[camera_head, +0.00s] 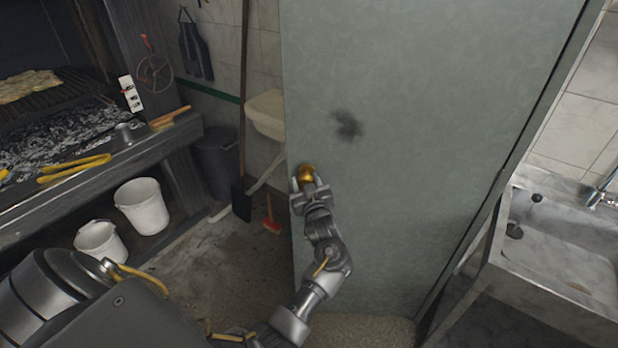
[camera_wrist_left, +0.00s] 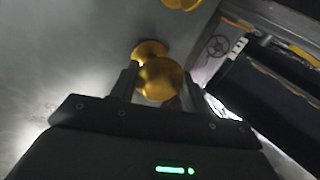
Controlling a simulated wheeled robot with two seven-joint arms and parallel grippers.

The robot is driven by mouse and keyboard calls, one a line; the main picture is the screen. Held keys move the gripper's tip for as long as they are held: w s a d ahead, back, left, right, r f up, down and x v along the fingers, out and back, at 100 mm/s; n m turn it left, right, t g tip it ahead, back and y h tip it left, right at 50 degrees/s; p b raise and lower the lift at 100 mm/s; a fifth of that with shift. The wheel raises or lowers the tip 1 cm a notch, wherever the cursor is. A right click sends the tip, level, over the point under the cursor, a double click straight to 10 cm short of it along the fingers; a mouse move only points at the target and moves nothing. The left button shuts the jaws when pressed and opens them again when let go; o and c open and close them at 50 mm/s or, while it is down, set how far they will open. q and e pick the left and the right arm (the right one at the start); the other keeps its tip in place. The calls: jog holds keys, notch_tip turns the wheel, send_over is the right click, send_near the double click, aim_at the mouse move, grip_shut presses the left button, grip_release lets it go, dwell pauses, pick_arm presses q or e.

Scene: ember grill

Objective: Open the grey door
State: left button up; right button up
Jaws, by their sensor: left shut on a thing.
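The grey door (camera_head: 420,130) fills the middle of the head view, with a dark smudge on its face. It stands ajar, its left edge free and the room behind showing to its left. A round brass knob (camera_head: 305,171) sits near that left edge. My left gripper (camera_head: 309,184) is at the knob, its fingers on either side of it. In the left wrist view the brass knob (camera_wrist_left: 160,78) sits between the two fingers (camera_wrist_left: 158,84), and the gripper is shut on it. My right gripper is not in view.
A grill counter (camera_head: 100,165) with embers stands at the left, with white buckets (camera_head: 142,205) below it. A white basin (camera_head: 266,115) and a shovel are behind the door's free edge. Bare floor lies left of the door.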

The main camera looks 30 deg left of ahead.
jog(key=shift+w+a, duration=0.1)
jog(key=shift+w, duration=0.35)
pick_arm(q)
jog(key=o, duration=1.4)
jog(key=shift+c, duration=0.2)
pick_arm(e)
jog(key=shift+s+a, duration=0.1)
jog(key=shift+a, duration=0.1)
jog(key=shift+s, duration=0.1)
